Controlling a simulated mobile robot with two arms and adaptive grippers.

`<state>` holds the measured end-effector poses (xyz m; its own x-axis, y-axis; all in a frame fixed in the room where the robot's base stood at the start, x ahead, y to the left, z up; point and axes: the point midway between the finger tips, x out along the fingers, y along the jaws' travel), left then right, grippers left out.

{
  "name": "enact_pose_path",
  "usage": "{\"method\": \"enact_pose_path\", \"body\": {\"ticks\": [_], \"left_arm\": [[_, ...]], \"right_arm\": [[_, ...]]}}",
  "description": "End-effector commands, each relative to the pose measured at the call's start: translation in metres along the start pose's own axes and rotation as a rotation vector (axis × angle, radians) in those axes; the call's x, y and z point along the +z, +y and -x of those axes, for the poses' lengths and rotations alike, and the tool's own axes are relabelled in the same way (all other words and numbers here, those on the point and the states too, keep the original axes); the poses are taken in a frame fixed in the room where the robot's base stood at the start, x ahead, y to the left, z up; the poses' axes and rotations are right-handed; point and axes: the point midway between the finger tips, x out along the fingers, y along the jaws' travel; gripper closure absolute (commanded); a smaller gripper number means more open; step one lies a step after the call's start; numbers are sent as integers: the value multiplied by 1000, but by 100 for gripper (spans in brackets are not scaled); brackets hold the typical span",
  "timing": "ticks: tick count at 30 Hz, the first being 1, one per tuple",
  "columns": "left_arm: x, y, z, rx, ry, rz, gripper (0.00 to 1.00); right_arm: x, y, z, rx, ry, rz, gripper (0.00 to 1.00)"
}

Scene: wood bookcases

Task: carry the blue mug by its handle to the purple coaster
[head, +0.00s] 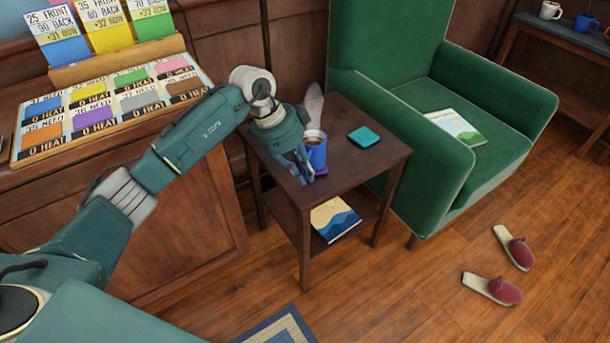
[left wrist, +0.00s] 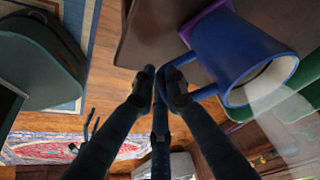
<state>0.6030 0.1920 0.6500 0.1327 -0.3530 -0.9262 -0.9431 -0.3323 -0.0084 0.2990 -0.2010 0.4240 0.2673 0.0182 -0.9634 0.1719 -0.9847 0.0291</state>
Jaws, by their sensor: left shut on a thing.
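The blue mug (head: 317,152) is upright at the side table, with dark contents showing inside. The purple coaster (head: 321,173) shows just under its base, mostly hidden by the mug. In the left wrist view the blue mug (left wrist: 225,48) has its base against or very near the purple coaster (left wrist: 203,20); I cannot tell if they touch. My left gripper (head: 303,171) is at the mug's left side. In the left wrist view its fingertips (left wrist: 160,82) are shut on the mug's handle (left wrist: 203,92).
The side table (head: 343,178) also bears a teal coaster (head: 364,137) at the right, with clear top between. A book (head: 335,217) lies on its lower shelf. A green armchair (head: 440,170) stands close at the right. Other mugs (head: 586,22) stand on a far shelf.

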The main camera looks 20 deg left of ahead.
Motion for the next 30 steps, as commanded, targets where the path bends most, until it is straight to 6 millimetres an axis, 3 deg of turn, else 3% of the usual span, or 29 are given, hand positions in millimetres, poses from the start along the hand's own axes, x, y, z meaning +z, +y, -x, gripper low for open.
{"method": "enact_pose_path", "body": {"ticks": [8, 9, 11, 22, 24, 30], "left_arm": [[0, -1, -3, -2, 3, -1, 100], [2, 0, -4, 0, 0, 0, 81], [2, 0, -4, 0, 0, 0, 69], [1, -1, 2, -2, 0, 0, 68], [2, -1, 10, -4, 0, 1, 68], [1, -2, 51, -6, 1, 1, 68]], "right_arm": [[0, 0, 3, 1, 1, 0, 16], [-1, 0, 3, 1, 1, 0, 16], [-1, 0, 3, 1, 1, 0, 16], [-2, 0, 4, 1, 6, -1, 16], [-3, 0, 4, 1, 9, -1, 16], [10, -2, -26, -4, -19, 3, 16]]}}
